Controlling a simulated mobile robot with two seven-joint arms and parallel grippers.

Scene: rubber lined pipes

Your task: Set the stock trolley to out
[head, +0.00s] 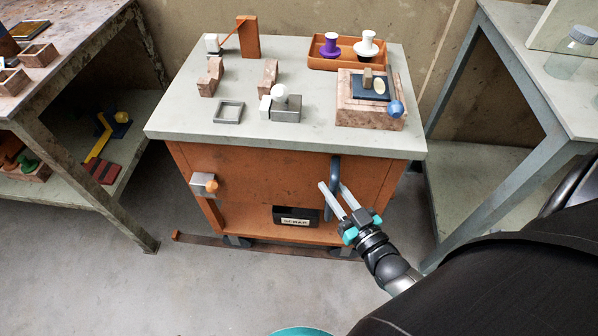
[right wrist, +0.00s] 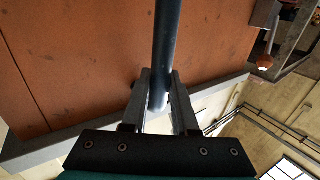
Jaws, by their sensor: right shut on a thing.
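The stock trolley (head: 255,177) is an orange cabinet with a pale grey top (head: 245,75), standing on dark casters on the floor between two benches. A dark blue-grey upright handle (head: 334,172) is on the right of its front; it also shows in the right wrist view (right wrist: 164,45). My right gripper (head: 332,190) is at this handle, with its two fingers on either side of the bar and shut on it; the right wrist view shows the bar between the fingers (right wrist: 159,95). My left gripper is not in view.
On the top stand an orange tray (head: 321,64) with purple and white knobs, a brick-coloured block (head: 366,115) and several small parts. A flat brown strip (head: 205,240) lies on the floor along the trolley's front. Benches flank it left (head: 75,66) and right (head: 535,70). The front floor is clear.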

